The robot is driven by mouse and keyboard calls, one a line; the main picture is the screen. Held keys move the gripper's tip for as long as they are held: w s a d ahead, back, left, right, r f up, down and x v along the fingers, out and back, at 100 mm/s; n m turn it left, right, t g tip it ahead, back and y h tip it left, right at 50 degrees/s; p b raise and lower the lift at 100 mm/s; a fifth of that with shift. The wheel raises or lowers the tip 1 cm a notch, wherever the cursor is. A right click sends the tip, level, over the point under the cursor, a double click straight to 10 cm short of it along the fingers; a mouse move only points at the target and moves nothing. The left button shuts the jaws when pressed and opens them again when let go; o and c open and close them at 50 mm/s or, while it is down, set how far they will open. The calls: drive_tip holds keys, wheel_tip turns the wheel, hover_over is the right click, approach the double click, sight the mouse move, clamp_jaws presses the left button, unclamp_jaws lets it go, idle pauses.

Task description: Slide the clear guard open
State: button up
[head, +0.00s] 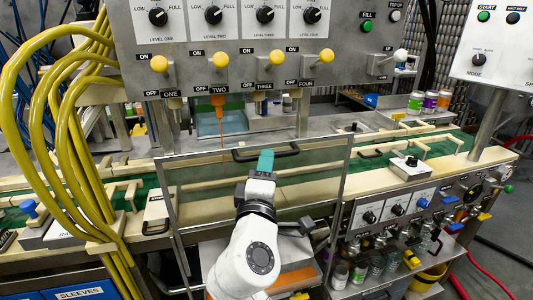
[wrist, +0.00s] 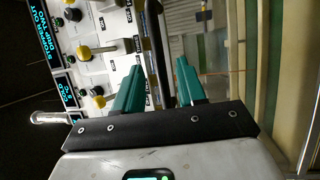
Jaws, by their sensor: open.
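The clear guard (head: 205,190) is a see-through panel in a thin metal frame, standing in front of the conveyor in the middle of the head view. Its black handle (head: 290,149) runs along the top edge. My gripper (head: 265,160) is at the handle, with its teal fingers overlapping the handle's middle in the head view. In the wrist view my gripper (wrist: 158,68) is open, and a dark bar, seemingly the handle (wrist: 156,45), shows between the two fingers. I cannot tell whether either finger touches it.
The panel above the guard carries dials and yellow knobs (head: 159,63). An orange nozzle (head: 219,100) hangs behind the guard over a blue tray. Yellow hoses (head: 70,130) bunch at the left. A control box (head: 404,168) and a panel of dials stand at the right.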

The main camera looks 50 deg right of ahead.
drive_tip(key=shift+p+x, duration=0.35)
drive_tip(key=shift+x, duration=1.75)
clamp_jaws()
